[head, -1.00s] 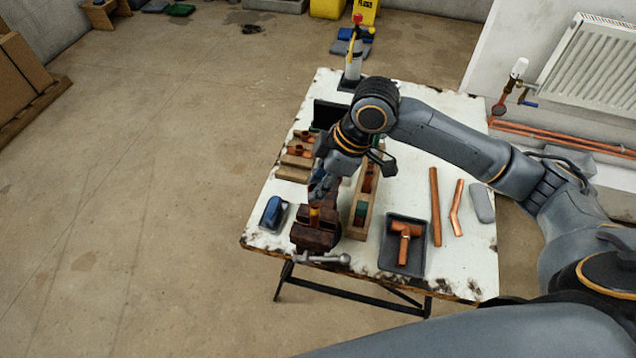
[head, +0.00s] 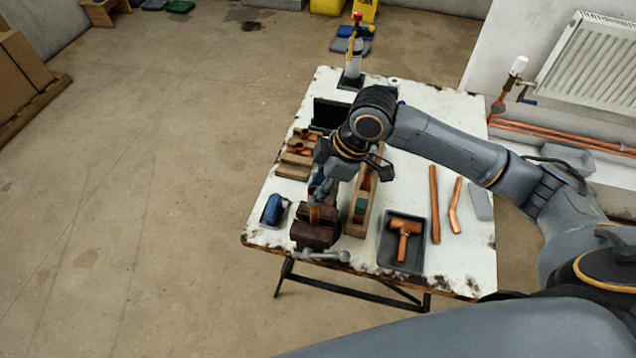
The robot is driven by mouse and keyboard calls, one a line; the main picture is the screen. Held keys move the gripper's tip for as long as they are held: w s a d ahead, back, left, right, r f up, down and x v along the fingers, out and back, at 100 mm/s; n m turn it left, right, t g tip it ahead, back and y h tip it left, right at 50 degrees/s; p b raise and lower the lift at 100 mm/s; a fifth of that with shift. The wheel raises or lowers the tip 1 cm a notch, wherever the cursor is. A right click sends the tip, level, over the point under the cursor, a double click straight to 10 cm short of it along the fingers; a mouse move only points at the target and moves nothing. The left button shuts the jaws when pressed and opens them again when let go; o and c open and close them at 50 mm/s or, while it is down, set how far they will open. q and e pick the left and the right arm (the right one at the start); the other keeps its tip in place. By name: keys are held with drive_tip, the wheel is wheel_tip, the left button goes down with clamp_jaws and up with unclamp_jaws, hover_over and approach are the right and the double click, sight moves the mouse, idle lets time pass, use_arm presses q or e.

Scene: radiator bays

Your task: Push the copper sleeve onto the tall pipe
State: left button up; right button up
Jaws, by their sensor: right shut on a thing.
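A brown vise (head: 316,236) stands at the table's front left. An upright copper pipe (head: 314,215) shows as a short orange piece just above its jaws. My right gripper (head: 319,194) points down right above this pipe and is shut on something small. I take it to be the copper sleeve, but the fingers and the wrist hide it. I cannot tell whether the sleeve touches the pipe or is around it. My left gripper is not in view.
A wooden tool box (head: 359,216) stands close right of the vise. A dark tray (head: 386,255) with a copper tee (head: 404,232) lies further right, beside loose pipes (head: 435,205). A blue object (head: 273,210) lies left of the vise. Wooden blocks with copper fittings (head: 300,150) are behind.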

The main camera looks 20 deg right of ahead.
drive_tip(key=shift+f, duration=0.2)
drive_tip(key=shift+f, duration=0.7)
drive_tip(key=o, duration=1.1)
drive_tip(key=shift+c, duration=0.2)
drive_tip(key=shift+r, duration=0.15)
